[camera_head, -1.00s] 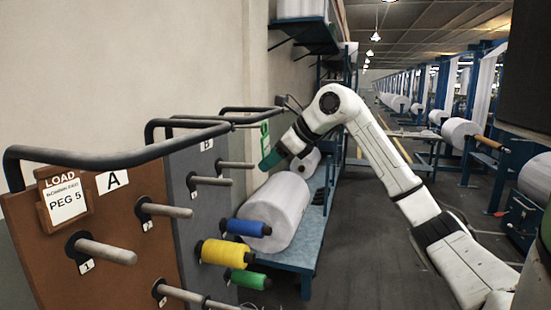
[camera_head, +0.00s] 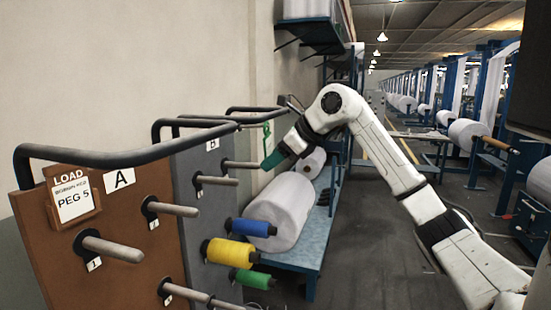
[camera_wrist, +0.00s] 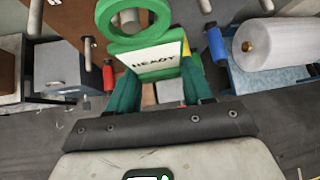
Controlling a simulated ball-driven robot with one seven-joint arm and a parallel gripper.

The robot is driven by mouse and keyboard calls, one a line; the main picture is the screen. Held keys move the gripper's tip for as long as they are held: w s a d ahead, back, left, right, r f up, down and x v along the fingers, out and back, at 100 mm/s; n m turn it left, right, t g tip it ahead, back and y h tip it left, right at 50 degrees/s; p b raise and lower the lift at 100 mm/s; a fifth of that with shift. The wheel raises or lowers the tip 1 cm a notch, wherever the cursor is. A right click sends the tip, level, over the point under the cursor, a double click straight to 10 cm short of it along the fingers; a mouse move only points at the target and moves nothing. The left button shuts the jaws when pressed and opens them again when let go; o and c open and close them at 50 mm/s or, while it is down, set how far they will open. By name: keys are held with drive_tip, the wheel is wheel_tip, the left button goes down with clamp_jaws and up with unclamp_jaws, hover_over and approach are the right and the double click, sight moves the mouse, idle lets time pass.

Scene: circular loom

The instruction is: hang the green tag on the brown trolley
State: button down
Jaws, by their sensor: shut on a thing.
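The brown trolley (camera_head: 120,220) stands at the left in the head view, marked A, with a black tube handle (camera_head: 110,160) along its top and several grey pegs. My gripper (camera_head: 274,158) is beyond it, out past the grey panel marked B. It is shut on the green tag (camera_head: 267,134), which stands up from the fingers. In the wrist view the tag's green ring (camera_wrist: 103,22) and white lettered card (camera_wrist: 152,61) show between the green fingers of my gripper (camera_wrist: 160,88). The tag is apart from the brown trolley.
A grey trolley (camera_head: 205,215) stands behind the brown one. Blue (camera_head: 250,227), yellow (camera_head: 230,252) and green (camera_head: 252,279) spools stick out on pegs. A white roll (camera_head: 283,212) lies on a blue rack (camera_head: 300,258). The aisle floor (camera_head: 370,235) right of it is open.

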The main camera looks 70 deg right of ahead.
drive_tip(key=shift+w, duration=0.15)
drive_tip(key=shift+f, duration=0.2)
idle(0.4)
drive_tip(key=shift+c, duration=1.9)
unclamp_jaws()
drive_tip(key=shift+r, duration=0.1)
drive_tip(key=s+d+f+v, duration=0.1)
drive_tip(key=v, duration=0.7)
drive_tip(key=shift+a+r, duration=0.15)
drive_tip(key=shift+a, duration=0.25)
drive_tip(key=shift+s, duration=0.1)
